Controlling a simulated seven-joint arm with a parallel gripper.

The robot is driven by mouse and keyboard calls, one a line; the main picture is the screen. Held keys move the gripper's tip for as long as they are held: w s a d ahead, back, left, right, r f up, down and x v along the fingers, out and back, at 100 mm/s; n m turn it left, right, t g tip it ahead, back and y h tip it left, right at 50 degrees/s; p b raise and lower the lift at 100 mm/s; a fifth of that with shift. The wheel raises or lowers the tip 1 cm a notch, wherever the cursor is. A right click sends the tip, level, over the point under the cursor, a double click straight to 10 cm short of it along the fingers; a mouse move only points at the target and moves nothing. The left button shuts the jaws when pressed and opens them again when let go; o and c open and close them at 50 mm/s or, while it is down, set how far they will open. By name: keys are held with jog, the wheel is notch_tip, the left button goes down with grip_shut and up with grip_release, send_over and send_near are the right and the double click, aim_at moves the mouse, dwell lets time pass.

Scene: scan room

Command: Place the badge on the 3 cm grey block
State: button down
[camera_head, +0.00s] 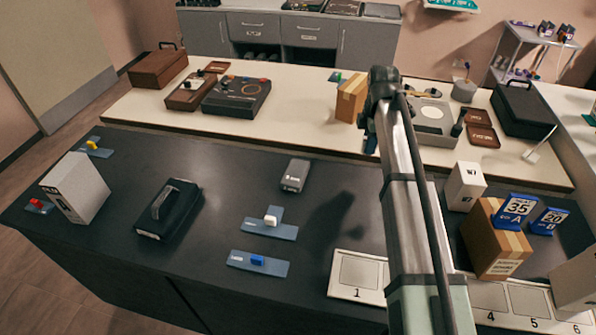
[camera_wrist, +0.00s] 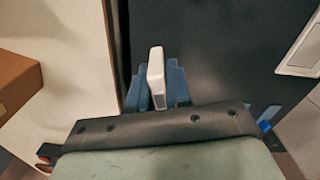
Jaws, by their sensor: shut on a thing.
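My gripper (camera_wrist: 158,78) has blue fingers and is shut on a pale, narrow slab, seen nearly edge-on in the wrist view, which I take to be the badge (camera_wrist: 156,68). In the head view my arm hides the badge, and only a bit of my gripper (camera_head: 370,145) shows beside the arm, near the front edge of the cream table. A low grey block (camera_head: 295,175) with a small label lies on the dark table, left of my arm. Its label is too small to read. My gripper is apart from this block, to its right.
A blue button plate (camera_head: 258,263) and a white button plate (camera_head: 270,222) lie in front of the grey block. A black handled case (camera_head: 168,208) and a tall pale box (camera_head: 75,187) stand further left. A cardboard box (camera_head: 351,97) stands on the cream table.

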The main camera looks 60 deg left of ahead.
notch_tip(320, 180, up, 2)
jog(key=n, duration=0.2)
send_over(296, 172)
jog(key=shift+a+f+m, duration=0.1)
jog(key=shift+f+m, duration=1.2)
jog(key=shift+f, duration=1.05)
jog(key=shift+f+m, duration=1.3)
jog(key=shift+f, duration=1)
jog(key=shift+f, duration=0.15)
jog(key=c, duration=1.1)
grip_release()
jog(key=shift+o, duration=0.2)
notch_tip(296, 172, up, 12)
